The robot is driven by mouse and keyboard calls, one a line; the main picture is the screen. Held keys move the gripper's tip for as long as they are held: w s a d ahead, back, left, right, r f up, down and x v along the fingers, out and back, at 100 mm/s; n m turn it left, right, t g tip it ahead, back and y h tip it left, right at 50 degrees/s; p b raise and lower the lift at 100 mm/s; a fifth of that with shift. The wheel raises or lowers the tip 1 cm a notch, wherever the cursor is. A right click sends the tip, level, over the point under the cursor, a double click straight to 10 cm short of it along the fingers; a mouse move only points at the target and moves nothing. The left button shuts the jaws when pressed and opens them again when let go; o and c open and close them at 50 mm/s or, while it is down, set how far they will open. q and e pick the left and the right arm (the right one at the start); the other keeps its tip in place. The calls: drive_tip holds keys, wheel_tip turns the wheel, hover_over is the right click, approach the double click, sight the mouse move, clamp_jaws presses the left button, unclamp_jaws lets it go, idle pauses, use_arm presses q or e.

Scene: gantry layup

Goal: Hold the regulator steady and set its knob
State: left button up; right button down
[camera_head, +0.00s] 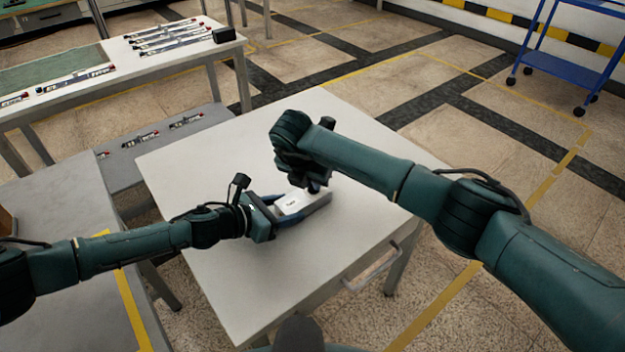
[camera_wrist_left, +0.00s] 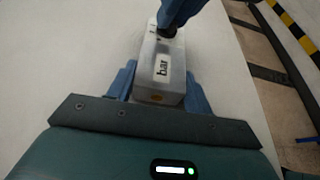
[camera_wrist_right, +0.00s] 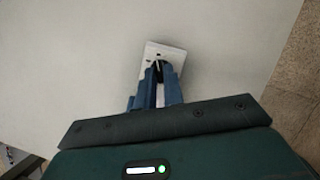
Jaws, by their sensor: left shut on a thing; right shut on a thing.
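The regulator is a small white-grey box (camera_head: 291,203) lying on the light table; in the left wrist view its face (camera_wrist_left: 162,75) carries a label reading "bar". My left gripper (camera_head: 277,208) is shut on the regulator's body from the left, with blue fingers on both sides of it. The dark knob (camera_wrist_left: 167,31) sits at the far end of the box. My right gripper (camera_wrist_right: 158,80) comes from above and is shut on the knob (camera_wrist_right: 158,66), which its fingers partly hide. In the head view my right arm covers the knob.
The light table (camera_head: 215,255) is otherwise bare, with a handle (camera_head: 371,267) on its front edge. A grey bench (camera_head: 60,220) is at the left. A blue cart (camera_head: 570,65) stands far right.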

drive_tip(key=shift+m+h, duration=0.3)
drive_tip(key=shift+m, duration=0.2)
drive_tip(key=c, duration=1.5)
unclamp_jaws()
drive_tip(key=shift+r, duration=0.15)
drive_tip(key=v, duration=1.1)
drive_tip(key=shift+r, duration=0.4)
drive_tip(key=shift+s, duration=0.1)
use_arm(q)
drive_tip(key=o, duration=1.3)
